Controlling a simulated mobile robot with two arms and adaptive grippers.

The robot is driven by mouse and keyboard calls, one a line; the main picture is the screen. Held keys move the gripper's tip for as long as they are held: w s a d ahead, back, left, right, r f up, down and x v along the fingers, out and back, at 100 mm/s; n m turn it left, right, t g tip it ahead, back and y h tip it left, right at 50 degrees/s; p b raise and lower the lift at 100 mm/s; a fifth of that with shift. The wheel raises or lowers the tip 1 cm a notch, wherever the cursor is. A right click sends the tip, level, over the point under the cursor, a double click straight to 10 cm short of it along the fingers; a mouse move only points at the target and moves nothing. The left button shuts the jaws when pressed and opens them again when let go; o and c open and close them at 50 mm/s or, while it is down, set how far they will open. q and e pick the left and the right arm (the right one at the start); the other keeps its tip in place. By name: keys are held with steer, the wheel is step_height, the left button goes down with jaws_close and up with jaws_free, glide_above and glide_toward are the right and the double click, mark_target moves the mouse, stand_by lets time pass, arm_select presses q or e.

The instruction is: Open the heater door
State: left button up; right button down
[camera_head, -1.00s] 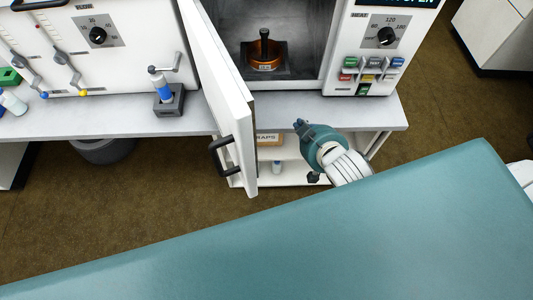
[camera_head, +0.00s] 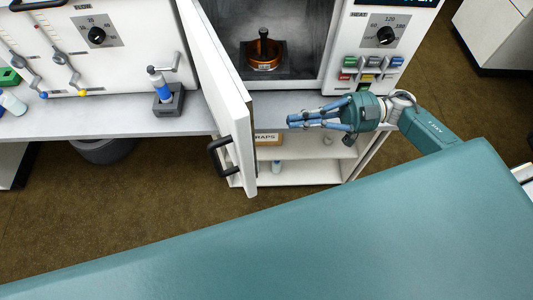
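The heater door (camera_head: 226,95) is a thick white panel with a black handle (camera_head: 220,157) on its outer face. It stands swung wide open, hinged at the left side of the heater (camera_head: 378,70). The grey chamber (camera_head: 299,30) is exposed and holds an orange-brown round pot (camera_head: 264,55) with a black knob. My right gripper (camera_head: 292,121) is to the right of the door, in front of the counter edge, with its blue fingers pointing left. It is apart from the door and holds nothing visible. Its finger gap is unclear. My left gripper is out of view.
A grey counter (camera_head: 120,119) runs below the machines. A blue-and-grey lever device (camera_head: 164,92) stands on it left of the door. Open shelves (camera_head: 305,172) with a box marked "RAPS" (camera_head: 267,139) are below. Brown floor (camera_head: 130,210) is clear in front.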

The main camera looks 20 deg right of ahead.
steer(key=s+d+n+g, duration=0.1)
steer(key=s+d+g, duration=0.3)
steer(key=s, duration=0.1)
steer(key=s+a+p, duration=0.1)
steer(key=a+p, duration=0.5)
steer(key=a, duration=0.8)
steer(key=shift+s+f+h+p, duration=0.2)
steer(key=shift+s+h+p, duration=0.1)
steer(key=shift+p, duration=0.05)
